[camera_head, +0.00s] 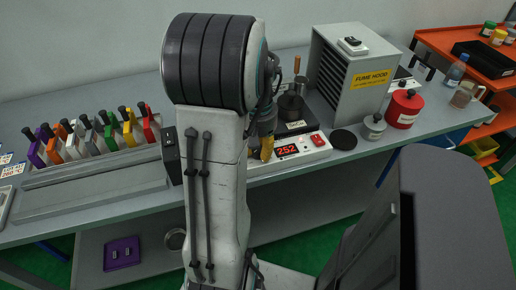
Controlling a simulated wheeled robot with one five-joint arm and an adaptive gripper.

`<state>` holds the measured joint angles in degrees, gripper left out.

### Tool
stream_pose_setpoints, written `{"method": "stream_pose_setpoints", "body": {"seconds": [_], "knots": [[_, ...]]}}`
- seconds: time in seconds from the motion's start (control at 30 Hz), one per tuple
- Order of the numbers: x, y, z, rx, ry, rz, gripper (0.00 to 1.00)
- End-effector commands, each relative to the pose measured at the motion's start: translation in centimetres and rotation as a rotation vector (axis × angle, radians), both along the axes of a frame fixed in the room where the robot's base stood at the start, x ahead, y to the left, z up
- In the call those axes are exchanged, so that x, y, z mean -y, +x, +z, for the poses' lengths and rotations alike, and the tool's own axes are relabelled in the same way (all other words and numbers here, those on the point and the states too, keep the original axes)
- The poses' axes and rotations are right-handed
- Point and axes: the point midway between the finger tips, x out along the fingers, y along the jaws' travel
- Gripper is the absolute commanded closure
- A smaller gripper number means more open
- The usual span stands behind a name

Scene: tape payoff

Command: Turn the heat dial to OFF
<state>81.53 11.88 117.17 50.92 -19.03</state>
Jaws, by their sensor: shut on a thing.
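A white hot plate (322,153) stands on the bench right of my arm. Its red display (287,150) reads 252. A red switch (317,139) sits at the right of its front panel. My gripper (266,150) points down at the panel, just left of the display, with its yellow fingertips close together. It is shut on what appears to be the heat dial. The dial itself is hidden by the fingers, so its setting cannot be read. My own arm covers the left part of the hot plate.
A dark pot (291,106) stands on the hot plate, with the grey fume hood (343,70) behind. A black disc (343,139), a grey lidded jar (374,126) and a red can (404,107) stand to the right. Several coloured tape holders (111,130) line the left bench.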

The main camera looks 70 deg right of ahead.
Motion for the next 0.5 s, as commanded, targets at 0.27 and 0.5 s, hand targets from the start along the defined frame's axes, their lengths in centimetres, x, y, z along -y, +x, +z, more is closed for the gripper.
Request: {"method": "stream_pose_setpoints", "body": {"seconds": [0.27, 0.5], "knots": [[-0.22, -0.05, -0.24, -0.001, 0.01, 0.123, 1.0], [-0.22, -0.05, -0.25, 0.0, 0.009, 0.165, 1.0]]}}
